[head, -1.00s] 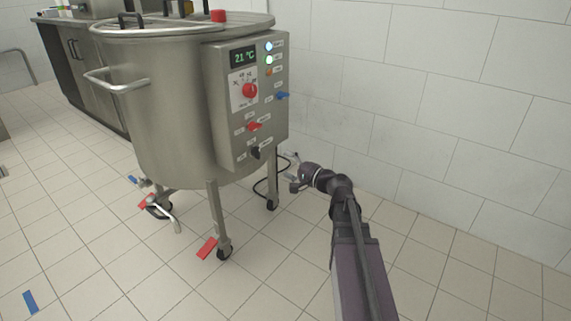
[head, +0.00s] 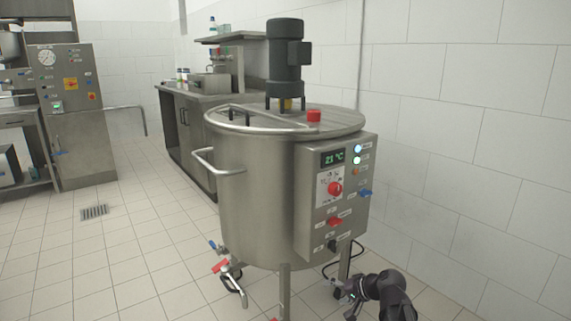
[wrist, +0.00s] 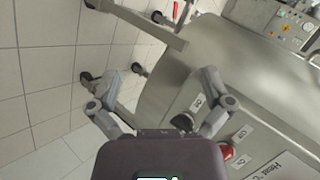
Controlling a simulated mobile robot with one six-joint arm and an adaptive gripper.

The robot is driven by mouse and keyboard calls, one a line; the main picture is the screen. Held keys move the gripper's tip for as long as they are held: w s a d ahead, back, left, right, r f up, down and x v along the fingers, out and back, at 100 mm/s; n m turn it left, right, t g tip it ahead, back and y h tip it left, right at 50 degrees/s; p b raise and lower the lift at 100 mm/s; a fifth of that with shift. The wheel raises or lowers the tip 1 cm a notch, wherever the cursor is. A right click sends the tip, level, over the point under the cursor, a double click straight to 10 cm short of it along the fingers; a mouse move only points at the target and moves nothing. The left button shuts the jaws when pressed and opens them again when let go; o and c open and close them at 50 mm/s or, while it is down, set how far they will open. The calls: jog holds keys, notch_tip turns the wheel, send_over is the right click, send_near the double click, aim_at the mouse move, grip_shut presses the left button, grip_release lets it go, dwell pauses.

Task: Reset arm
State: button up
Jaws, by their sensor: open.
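My gripper (head: 344,294) is in the lower right of the head view, in front of the lower part of the steel kettle (head: 252,190) and below its control box (head: 306,215). In the wrist view, the two fingers of my gripper (wrist: 160,103) are spread apart with nothing between them. The control box has a lit display (head: 333,157) reading 21 °C, a red dial (head: 335,188), a red switch (head: 334,221) and a blue switch (head: 365,193). A black knob (wrist: 184,121) and a red knob (wrist: 227,150) show beyond the fingers in the wrist view.
A dark motor (head: 286,58) stands on the kettle lid. A steel counter (head: 190,112) is behind, and a control cabinet (head: 76,130) stands at the far left. Tiled floor is clear at the left around a drain (head: 94,212). A tiled wall (head: 470,150) is close on the right.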

jog(key=s+d+r+n+g+h+p, duration=0.1)
jog(key=s+r+n+g+h+p, duration=0.1)
jog(key=s+g+h+p, duration=0.25)
jog(key=s+d+r+n+g+h+p, duration=0.1)
jog(key=s+d+n+g+h+p, duration=0.1)
jog(key=s+h+p, duration=0.45)
notch_tip(320, 180, up, 37)
jog(key=s+y+p, duration=0.1)
jog(key=y+p, duration=0.1)
jog(key=p, duration=3.3)
jog(key=shift+a+r+p, duration=0.15)
jog(key=shift+r+p, duration=0.05)
jog(key=shift+p, duration=0.1)
jog(key=shift+t, duration=0.25)
jog(key=c, duration=0.6)
